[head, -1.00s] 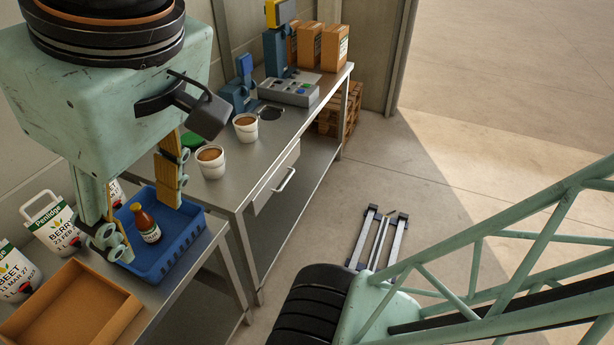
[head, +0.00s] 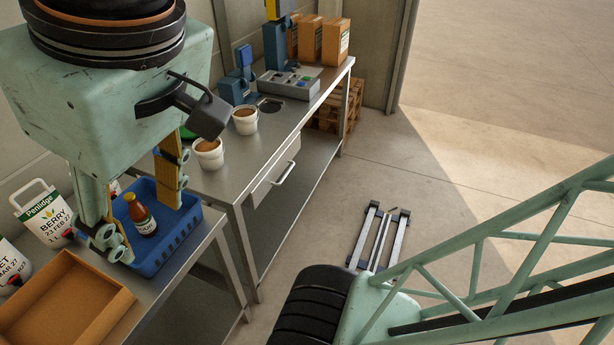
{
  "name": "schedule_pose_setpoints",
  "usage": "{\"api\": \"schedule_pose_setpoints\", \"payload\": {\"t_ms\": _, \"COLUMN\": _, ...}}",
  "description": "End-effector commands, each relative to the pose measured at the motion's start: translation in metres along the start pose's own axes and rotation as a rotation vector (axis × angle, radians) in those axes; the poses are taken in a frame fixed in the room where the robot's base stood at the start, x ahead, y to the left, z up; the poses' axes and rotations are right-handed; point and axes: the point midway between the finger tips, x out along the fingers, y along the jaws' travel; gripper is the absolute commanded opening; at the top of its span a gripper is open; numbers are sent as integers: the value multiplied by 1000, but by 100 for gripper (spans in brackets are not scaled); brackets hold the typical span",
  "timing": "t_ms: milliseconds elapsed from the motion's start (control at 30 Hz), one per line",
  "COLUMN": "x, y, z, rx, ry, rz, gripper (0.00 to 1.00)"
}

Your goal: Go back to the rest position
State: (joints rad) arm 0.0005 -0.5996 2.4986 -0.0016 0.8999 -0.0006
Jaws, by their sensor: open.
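My gripper (head: 143,212) hangs at the left of the head view, over the near end of the metal benches. Its two fingers are wide apart, one at the left and one at the right. I see no finger touching the bottle. The gripper's body hides part of the wall and bench behind it.
An empty brown tray (head: 112,318) and white pouches (head: 44,213) lie left of the blue tray. Two white tubs (head: 209,165) and a grey control box (head: 288,86) stand on the farther bench. Cardboard boxes (head: 336,42) stand at its far end.

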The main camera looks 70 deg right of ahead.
Motion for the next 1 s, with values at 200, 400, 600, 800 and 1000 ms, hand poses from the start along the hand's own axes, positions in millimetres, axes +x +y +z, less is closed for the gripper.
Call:
{"api": "schedule_pose_setpoints", "payload": {"t_ms": 200, "x": 30, "y": 0, "z": 13, "rx": 0, "ry": -1, "rz": 0, "gripper": 45}}
{"api": "schedule_pose_setpoints", "payload": {"t_ms": 400, "x": 49, "y": 0, "z": 20, "rx": 0, "ry": -1, "rz": 0, "gripper": 45}}
{"api": "schedule_pose_setpoints", "payload": {"t_ms": 600, "x": 58, "y": 0, "z": 23, "rx": 0, "ry": -1, "rz": 0, "gripper": 45}}
{"api": "schedule_pose_setpoints", "payload": {"t_ms": 800, "x": 59, "y": 0, "z": 24, "rx": 0, "ry": 0, "rz": 0, "gripper": 45}}
{"api": "schedule_pose_setpoints", "payload": {"t_ms": 1000, "x": 59, "y": 0, "z": 23, "rx": 0, "ry": 0, "rz": 0, "gripper": 45}}
